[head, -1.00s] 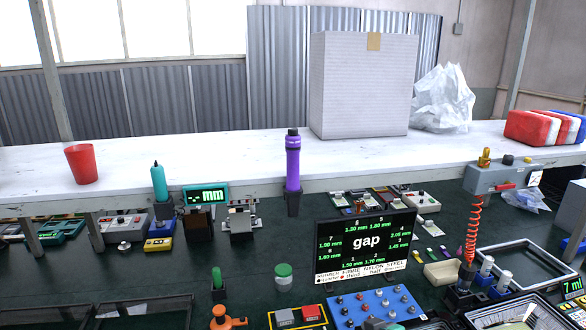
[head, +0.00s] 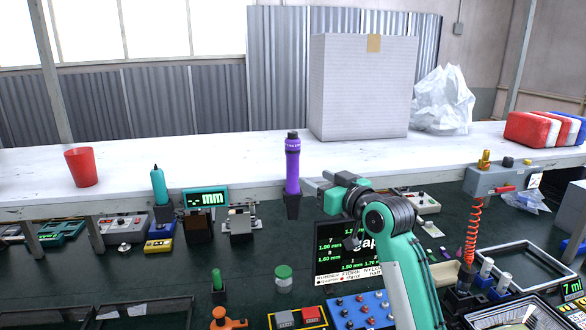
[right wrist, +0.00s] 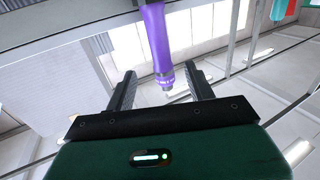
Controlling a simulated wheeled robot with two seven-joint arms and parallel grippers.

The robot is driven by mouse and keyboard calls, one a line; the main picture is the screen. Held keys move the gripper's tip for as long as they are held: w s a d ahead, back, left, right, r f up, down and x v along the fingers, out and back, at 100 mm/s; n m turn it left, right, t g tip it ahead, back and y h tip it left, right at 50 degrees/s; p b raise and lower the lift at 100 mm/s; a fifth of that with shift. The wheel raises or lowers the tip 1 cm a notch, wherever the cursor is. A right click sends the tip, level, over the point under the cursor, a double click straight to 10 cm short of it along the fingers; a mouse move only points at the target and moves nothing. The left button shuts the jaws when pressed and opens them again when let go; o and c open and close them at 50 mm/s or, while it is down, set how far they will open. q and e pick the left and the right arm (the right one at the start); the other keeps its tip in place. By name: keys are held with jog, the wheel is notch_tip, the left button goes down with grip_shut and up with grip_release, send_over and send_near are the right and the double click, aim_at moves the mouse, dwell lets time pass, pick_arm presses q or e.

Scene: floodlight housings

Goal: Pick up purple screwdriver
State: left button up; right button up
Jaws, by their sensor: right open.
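The purple screwdriver (head: 292,165) stands upright in a dark holder (head: 292,205) at the front edge of the white shelf, near the middle of the head view. My right gripper (head: 312,190) is just right of it, with its fingers pointing left toward it. In the right wrist view the purple screwdriver (right wrist: 157,45) reaches down from the top edge, its banded end between the spread fingers of the right gripper (right wrist: 160,85). The gripper is open, and I see no finger touching the screwdriver. My left gripper is not in view.
A display panel (head: 335,262) is partly hidden behind my right arm. A teal screwdriver (head: 159,187) and an mm gauge (head: 206,198) stand to the left. A red cup (head: 81,167) and a large box (head: 362,88) are on the white shelf (head: 225,155).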

aim_at(297, 169)
jog(key=p+x, duration=0.1)
jog(key=x, duration=0.4)
jog(key=shift+w+a, duration=0.2)
jog(key=shift+w, duration=0.05)
jog(key=shift+w+a+p, duration=0.2)
jog(key=shift+w+p, duration=0.2)
jog(key=shift+p, duration=0.35)
jog(key=p+x, duration=0.2)
jog(key=x, duration=0.1)
jog(key=shift+w+f, duration=0.1)
jog(key=shift+f, duration=0.05)
jog(key=shift+w+a+f, duration=0.15)
jog(key=shift+w+a, duration=0.25)
jog(key=shift+w, duration=0.1)
jog(key=c, duration=1)
jog(key=shift+c, duration=0.6)
